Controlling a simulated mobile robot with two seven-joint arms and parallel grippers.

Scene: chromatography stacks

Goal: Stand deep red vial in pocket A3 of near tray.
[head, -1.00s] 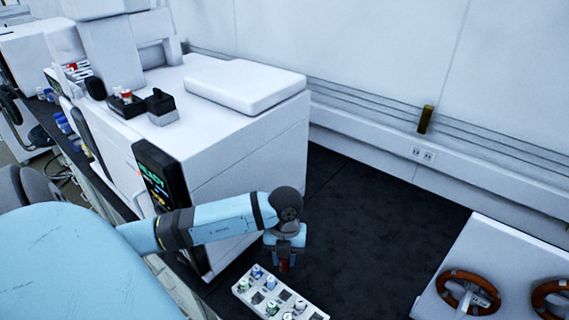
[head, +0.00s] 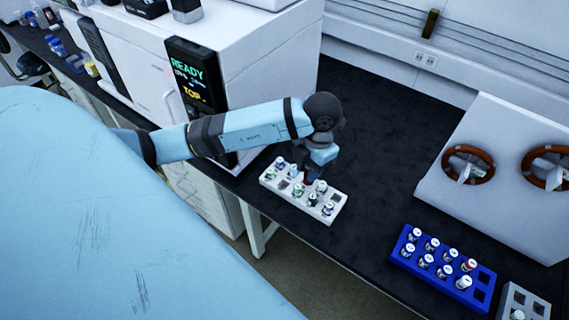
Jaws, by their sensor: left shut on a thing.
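My left gripper (head: 313,169) is shut and points down over the back edge of a white tray (head: 341,203). A small dark red piece, the deep red vial (head: 311,175), shows at its fingertips. The fingers and the vials in front hide most of it, and I cannot tell whether it is inside a pocket or just above. The white tray holds several capped vials and at least one empty-looking pocket. A blue tray (head: 405,264) also holds several vials, one with a red cap, with empty pockets at its right. Pocket labels are not readable. My right gripper is not in view.
A white instrument (head: 262,62) with a lit "READY" screen (head: 193,78) stands behind and left of my arm. A white unit (head: 520,130) with two brown rings is at the right. A grey rack (head: 541,311) is at bottom right. The dark bench between is clear.

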